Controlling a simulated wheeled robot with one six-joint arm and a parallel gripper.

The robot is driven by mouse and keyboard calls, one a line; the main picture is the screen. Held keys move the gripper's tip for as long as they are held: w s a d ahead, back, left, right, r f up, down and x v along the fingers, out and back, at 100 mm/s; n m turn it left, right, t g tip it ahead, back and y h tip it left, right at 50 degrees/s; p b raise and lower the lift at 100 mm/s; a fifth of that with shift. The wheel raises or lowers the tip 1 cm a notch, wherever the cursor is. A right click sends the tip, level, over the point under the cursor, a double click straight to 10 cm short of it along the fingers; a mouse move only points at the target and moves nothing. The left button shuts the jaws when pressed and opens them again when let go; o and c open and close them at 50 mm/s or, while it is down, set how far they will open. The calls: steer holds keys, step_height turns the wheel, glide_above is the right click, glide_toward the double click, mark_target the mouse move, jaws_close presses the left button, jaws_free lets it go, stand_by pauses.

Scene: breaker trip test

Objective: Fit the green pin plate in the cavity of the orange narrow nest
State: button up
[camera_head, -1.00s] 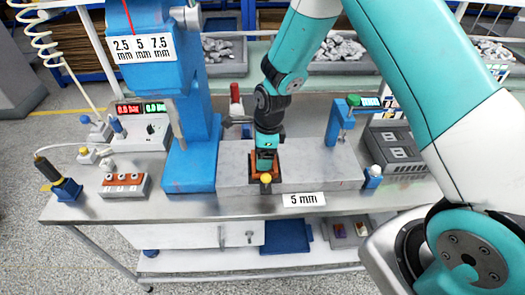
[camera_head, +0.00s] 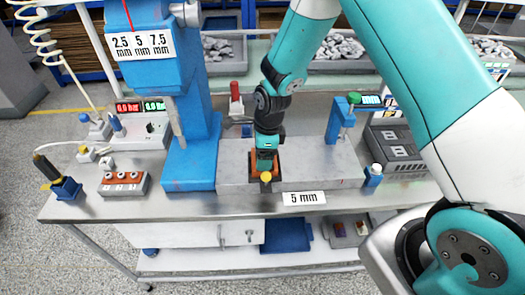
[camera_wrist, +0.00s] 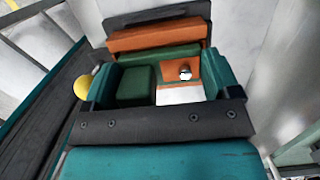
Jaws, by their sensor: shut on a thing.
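The orange narrow nest (camera_head: 278,170) stands at the front of the grey block, with a yellow knob (camera_head: 266,177) on its near side. In the wrist view its orange wall (camera_wrist: 160,36) shows behind the jaws. My gripper (camera_head: 264,160) points down over the nest, and its teal fingers cover much of it. In the wrist view my gripper (camera_wrist: 165,80) is shut on the green pin plate (camera_wrist: 135,86), a dark green piece between the fingers. A silver pin (camera_wrist: 185,72) shows beside it against orange. I cannot tell how deep the plate sits in the cavity.
A blue press column (camera_head: 190,150) stands close on the left of the grey block (camera_head: 320,170). A blue clamp-like stand (camera_head: 340,120) is at the right. A white-capped blue post (camera_head: 374,174) is at the block's right end. The front table strip is mostly clear.

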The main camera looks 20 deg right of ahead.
steer(key=shift+r+p, duration=0.45)
steer(key=shift+s, duration=0.1)
stand_by(1.1)
steer(key=shift+f, duration=0.55)
stand_by(0.6)
steer(key=shift+r, duration=0.2)
steer(key=shift+r, duration=0.35)
stand_by(0.4)
